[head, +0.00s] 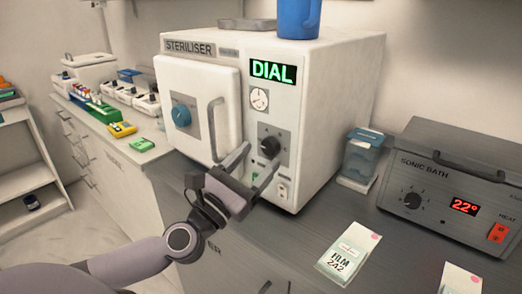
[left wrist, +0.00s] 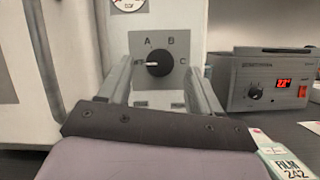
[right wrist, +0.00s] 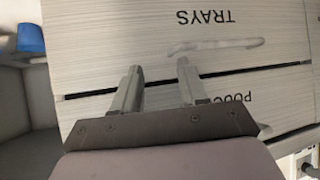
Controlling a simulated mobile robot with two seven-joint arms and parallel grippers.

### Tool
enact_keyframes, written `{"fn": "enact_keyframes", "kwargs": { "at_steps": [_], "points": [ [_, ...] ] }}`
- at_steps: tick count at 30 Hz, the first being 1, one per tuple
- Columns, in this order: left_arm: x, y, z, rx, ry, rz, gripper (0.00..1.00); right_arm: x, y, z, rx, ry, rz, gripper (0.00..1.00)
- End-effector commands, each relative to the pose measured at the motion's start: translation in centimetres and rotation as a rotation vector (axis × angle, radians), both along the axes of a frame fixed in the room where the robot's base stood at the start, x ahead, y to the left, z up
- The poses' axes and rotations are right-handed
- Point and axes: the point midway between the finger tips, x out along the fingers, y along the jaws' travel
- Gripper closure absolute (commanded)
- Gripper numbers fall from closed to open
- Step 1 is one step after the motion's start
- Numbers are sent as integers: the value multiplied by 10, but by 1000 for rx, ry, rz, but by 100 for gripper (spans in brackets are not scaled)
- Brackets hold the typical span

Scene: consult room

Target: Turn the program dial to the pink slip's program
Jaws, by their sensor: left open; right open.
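The program dial is a black knob (head: 270,146) on a grey plate on the white steriliser (head: 340,90). In the left wrist view the knob (left wrist: 160,62) has a white pointer toward the left; A, B and C are printed around it. My left gripper (head: 262,160) is open in front of the dial, and in its wrist view the knob appears between the fingertips (left wrist: 161,78). I cannot tell whether they touch it. My right gripper (right wrist: 160,72) is open and empty before drawer fronts. I cannot make out a separate pink slip; a film packet (head: 348,252) has a pink corner mark.
A green display (head: 273,71) reads DIAL. The steriliser door (head: 197,110) has a blue knob and a long handle left of my gripper. A sonic bath (head: 450,185) and a blue-lidded container (head: 361,158) stand to the right. Drawers labelled TRAYS (right wrist: 230,45) face my right gripper.

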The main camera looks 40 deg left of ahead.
Motion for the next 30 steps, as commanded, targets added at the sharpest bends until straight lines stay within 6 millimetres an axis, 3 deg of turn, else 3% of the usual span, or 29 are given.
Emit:
{"fn": "enact_keyframes", "kwargs": {
  "at_steps": [7, 18, 24, 30],
  "points": [
    [16, -2, 7, -1, 0, 0, 36, 0, 0, 6, 0, 1, 0, 57],
    [19, -2, 7, 0, 1, -1, 36, -1, 0, 6, 1, 1, -1, 57],
    [19, -2, 7, 0, 1, -1, 92, -1, 0, 6, 1, 1, -1, 57],
    [18, -2, 7, 9, 1, 0, 92, -1, 0, 6, 0, 2, -1, 57]
  ]
}}
